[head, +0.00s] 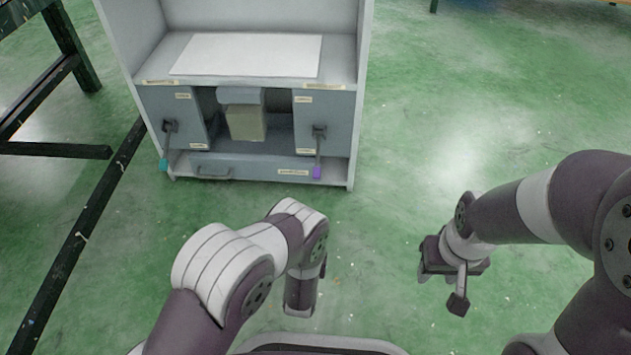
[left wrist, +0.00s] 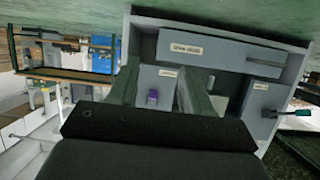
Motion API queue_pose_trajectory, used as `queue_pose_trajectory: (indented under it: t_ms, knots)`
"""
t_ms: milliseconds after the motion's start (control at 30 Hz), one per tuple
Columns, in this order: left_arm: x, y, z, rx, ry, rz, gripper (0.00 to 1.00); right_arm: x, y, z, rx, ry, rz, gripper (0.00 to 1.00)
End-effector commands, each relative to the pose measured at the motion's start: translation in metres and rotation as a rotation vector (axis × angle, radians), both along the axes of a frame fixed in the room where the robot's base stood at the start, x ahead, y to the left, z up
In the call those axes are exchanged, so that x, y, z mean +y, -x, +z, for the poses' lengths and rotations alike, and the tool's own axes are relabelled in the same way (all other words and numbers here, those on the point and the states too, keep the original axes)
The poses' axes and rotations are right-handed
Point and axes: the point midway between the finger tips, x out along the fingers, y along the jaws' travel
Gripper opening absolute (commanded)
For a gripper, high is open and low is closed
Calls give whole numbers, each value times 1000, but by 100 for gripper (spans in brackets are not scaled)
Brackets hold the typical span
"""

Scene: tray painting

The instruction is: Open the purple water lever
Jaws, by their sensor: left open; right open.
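The purple water lever (head: 317,171) hangs down from a dark pivot on the right door of the grey cabinet (head: 268,172). In the left wrist view the cabinet appears upside down, and the purple lever end (left wrist: 152,97) shows between the two fingers of my left gripper (left wrist: 157,75). That gripper is open, with nothing visibly held; contact with the lever cannot be told. In the head view my left arm hides its gripper. My right gripper (head: 447,280) is open and empty above the floor, to the right of and nearer than the cabinet.
A teal-ended lever (head: 164,164) hangs on the cabinet's left door. A drawer with a handle (head: 214,173) runs along the cabinet's bottom. A white sheet (head: 248,55) lies on the upper shelf. A dark frame (head: 75,235) stands at the left. Green floor is clear at the right.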

Motion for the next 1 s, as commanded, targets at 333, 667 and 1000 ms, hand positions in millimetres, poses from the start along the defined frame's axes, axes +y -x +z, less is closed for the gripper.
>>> queue_pose_trajectory:
  t_ms: [333, 667, 1000]
  knots:
    - [-1, -41, 76, -381, 39, 33, 49, 0, 0, -8, -1, 0, 0, 43]
    - [-1, -123, 71, -379, 39, 32, 49, 0, 0, -65, -1, 0, 0, 43]
    - [-1, -154, 79, -374, 37, 28, 49, 0, 0, -79, -1, 0, 0, 43]
